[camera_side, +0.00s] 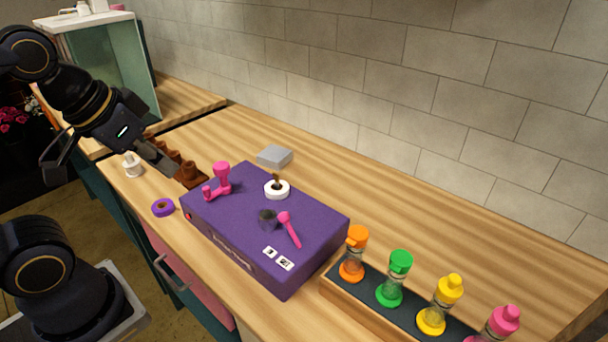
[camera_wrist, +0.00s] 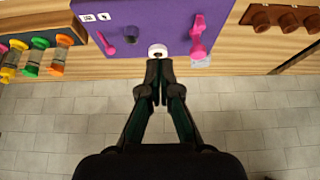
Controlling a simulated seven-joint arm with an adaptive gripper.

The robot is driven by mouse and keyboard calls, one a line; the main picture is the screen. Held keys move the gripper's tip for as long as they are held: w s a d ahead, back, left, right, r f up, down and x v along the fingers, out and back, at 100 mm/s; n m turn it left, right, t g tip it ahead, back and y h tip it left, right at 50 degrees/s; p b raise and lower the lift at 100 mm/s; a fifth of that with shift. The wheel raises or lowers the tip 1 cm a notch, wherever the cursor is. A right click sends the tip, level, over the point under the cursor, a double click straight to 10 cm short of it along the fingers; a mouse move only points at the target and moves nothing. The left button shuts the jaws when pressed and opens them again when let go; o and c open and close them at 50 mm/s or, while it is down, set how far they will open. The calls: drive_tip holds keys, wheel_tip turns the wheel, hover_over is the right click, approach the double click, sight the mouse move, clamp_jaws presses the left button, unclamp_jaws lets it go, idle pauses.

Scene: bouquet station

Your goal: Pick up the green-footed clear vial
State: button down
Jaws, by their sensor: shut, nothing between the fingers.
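The green-footed clear vial (camera_side: 393,280) stands upright in the dark-topped wooden rack (camera_side: 345,302) at the lower right of the side view, between the orange and yellow vials. It has a green cap and a green foot. It also shows at the left edge of the wrist view (camera_wrist: 36,56). My gripper (camera_wrist: 157,97) is shut and empty in the wrist view, its tips pointing towards a white ring. In the side view my gripper (camera_side: 172,170) is at the left, beside a brown holder, far from the vial; its tips are hard to make out.
The purple case (camera_side: 240,245) lies between my gripper and the rack. A pink stand (camera_side: 221,178), the white ring (camera_side: 277,190), a dark cup (camera_side: 267,216) and a pink spoon (camera_side: 289,229) are on it. The brown holder (camera_side: 190,172) and a grey block (camera_side: 274,156) are near. The counter behind is clear.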

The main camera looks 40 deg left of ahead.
drive_tip(key=c, duration=1.9)
unclamp_jaws()
drive_tip(key=o, duration=1.1)
drive_tip(key=shift+o, duration=0.2)
